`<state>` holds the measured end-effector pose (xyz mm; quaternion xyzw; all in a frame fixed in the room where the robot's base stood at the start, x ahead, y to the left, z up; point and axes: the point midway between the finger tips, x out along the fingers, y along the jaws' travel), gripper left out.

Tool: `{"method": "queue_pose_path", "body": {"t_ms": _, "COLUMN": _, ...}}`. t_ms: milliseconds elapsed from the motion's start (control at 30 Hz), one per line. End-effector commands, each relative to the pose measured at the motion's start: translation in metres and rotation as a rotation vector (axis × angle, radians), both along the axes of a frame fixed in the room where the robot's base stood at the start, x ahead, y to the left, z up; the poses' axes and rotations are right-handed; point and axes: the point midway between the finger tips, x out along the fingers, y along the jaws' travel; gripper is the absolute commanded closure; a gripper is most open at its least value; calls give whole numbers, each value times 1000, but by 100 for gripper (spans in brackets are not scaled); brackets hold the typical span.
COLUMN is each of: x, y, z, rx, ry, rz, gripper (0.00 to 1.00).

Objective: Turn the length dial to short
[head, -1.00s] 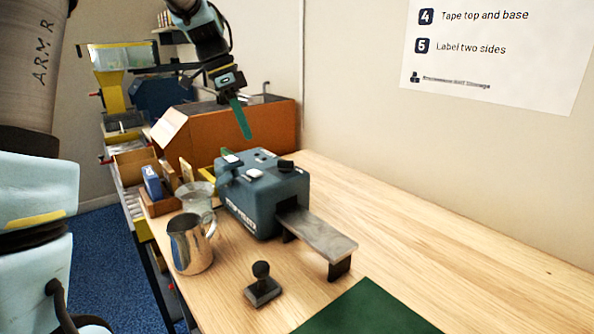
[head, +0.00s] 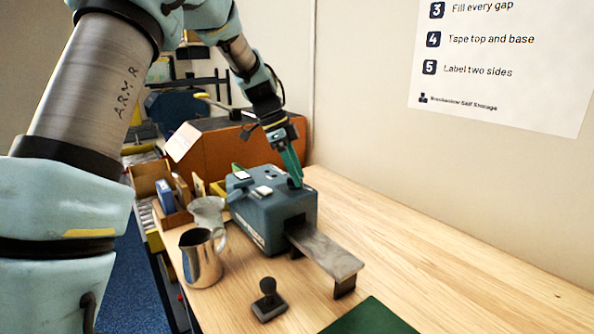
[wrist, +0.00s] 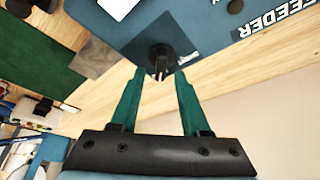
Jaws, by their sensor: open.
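The blue tape feeder (head: 265,215) stands on the wooden bench, with a metal outfeed plate on its front. Its black dial (wrist: 160,60) shows in the wrist view on a dark square panel, with a pale mark on the knob. My gripper (wrist: 158,80) is open, its two green fingers pointing at the dial, one towards each side of it. In the head view my gripper (head: 295,178) is above the feeder's far right corner and hides most of the dial. I cannot tell whether the fingers touch it. The dial's setting labels are not readable.
A metal jug (head: 201,258) and a glass vessel (head: 207,212) stand left of the feeder. A black hand stamp (head: 268,299) and a green mat (head: 370,318) lie in front. The bench to the right is clear.

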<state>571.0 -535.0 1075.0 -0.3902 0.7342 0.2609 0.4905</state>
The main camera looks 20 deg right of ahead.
Motion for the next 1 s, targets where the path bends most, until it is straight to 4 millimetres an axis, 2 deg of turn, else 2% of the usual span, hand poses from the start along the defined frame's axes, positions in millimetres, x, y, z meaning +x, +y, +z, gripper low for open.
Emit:
{"method": "queue_pose_path", "body": {"t_ms": 333, "x": -1, "y": -1, "z": -5, "rx": 1, "ry": -1, "rz": 1, "gripper": 54}}
{"method": "queue_pose_path", "body": {"t_ms": 767, "x": -1, "y": -1, "z": -4, "rx": 1, "ry": -1, "rz": 1, "gripper": 100}}
{"method": "queue_pose_path", "body": {"t_ms": 1000, "x": -1, "y": -1, "z": -4, "rx": 1, "ry": -1, "rz": 1, "gripper": 100}}
